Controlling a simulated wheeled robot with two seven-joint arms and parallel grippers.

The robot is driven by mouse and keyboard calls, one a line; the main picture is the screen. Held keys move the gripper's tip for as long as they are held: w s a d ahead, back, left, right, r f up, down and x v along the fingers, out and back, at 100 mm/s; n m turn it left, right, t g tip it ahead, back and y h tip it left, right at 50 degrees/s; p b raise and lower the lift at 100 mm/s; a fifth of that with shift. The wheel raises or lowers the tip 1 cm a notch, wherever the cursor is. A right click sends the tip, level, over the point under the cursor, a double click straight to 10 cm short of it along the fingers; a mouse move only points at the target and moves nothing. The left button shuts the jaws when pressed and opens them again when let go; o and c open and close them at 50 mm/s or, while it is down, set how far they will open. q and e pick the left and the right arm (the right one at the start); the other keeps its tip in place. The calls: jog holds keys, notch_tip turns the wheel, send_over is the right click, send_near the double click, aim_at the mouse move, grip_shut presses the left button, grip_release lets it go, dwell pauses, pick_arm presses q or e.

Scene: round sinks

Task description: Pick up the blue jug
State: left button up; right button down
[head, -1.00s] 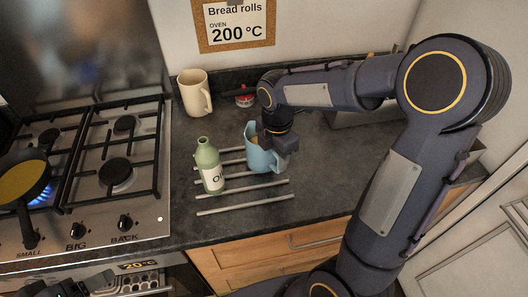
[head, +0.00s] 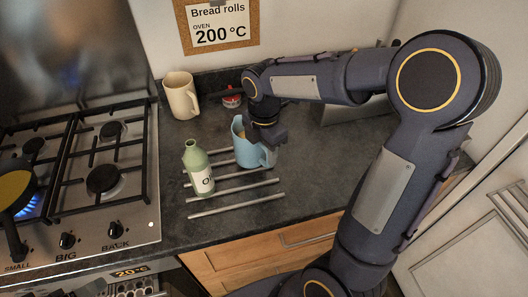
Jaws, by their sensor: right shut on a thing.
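The blue jug (head: 250,150) is in the head view, at the metal bars on the worktop. It is upright or nearly so, with its handle towards the right. My right gripper (head: 264,135) comes down over the jug's right side and is shut on it at the upper rim. Its fingertips are partly hidden by the wrist and the jug. The jug's base appears slightly above the bars.
A green bottle (head: 198,170) stands close to the jug's left on the metal bars (head: 235,206). A cream mug (head: 181,97) and a small red-lidded jar (head: 231,98) stand behind. The gas hob (head: 85,185) with a pan (head: 14,200) over a lit flame is at left. The worktop right of the jug is clear.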

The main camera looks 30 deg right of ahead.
jog(key=s+a+r+b, duration=0.2)
jog(key=s+a+r, duration=0.1)
jog(key=s+r, duration=0.7)
jog(key=shift+s+a+r, duration=0.15)
jog(key=shift+s+r, duration=0.25)
jog(key=shift+s, duration=1.35)
jog(key=shift+s, duration=0.15)
